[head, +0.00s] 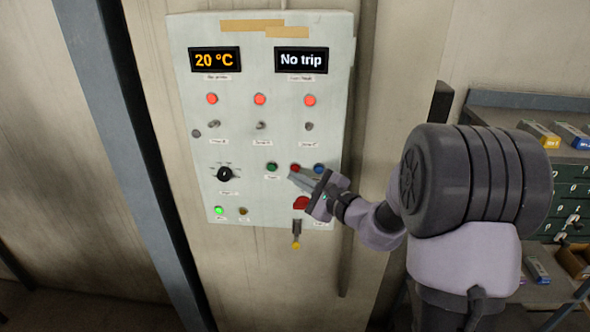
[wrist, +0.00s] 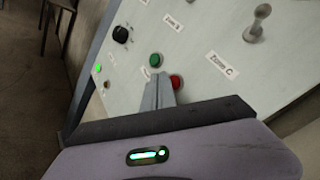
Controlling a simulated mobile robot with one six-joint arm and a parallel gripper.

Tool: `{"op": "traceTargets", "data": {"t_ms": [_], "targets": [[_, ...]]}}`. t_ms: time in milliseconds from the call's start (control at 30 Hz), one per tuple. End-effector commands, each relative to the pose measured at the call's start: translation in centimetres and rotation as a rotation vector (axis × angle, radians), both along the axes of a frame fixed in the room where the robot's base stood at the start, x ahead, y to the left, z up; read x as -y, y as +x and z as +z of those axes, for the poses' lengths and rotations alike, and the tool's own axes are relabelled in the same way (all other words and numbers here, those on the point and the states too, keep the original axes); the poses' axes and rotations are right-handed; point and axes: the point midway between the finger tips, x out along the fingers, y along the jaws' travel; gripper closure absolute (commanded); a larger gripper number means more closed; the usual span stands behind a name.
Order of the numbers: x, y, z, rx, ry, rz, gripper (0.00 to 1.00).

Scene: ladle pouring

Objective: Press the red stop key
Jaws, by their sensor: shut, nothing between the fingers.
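The red stop key (head: 295,167) is a small round button on the pale control panel (head: 240,140), between a green key (head: 272,167) and a blue key (head: 319,168). My gripper (head: 292,178) is shut and empty, its fingertips just below the red key in the head view. In the wrist view the closed fingers (wrist: 158,88) lie beside the red key (wrist: 177,82) and partly cover its left side. The green key (wrist: 156,60) shows just past the tips. I cannot tell whether the fingertips touch the panel or the red key.
The panel also has a black dial (head: 225,174), toggles, red lamps and displays reading "20 °C" and "No trip". Shelving with boxes (head: 541,134) stands at right.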

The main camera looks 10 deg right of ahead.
Motion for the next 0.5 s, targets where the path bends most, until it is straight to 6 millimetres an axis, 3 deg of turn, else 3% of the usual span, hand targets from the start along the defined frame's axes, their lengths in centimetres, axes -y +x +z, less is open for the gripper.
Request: {"op": "traceTargets", "data": {"t_ms": [500], "targets": [[0.14,0.45,-0.09,0.001,0.001,0.000,1.00]]}}
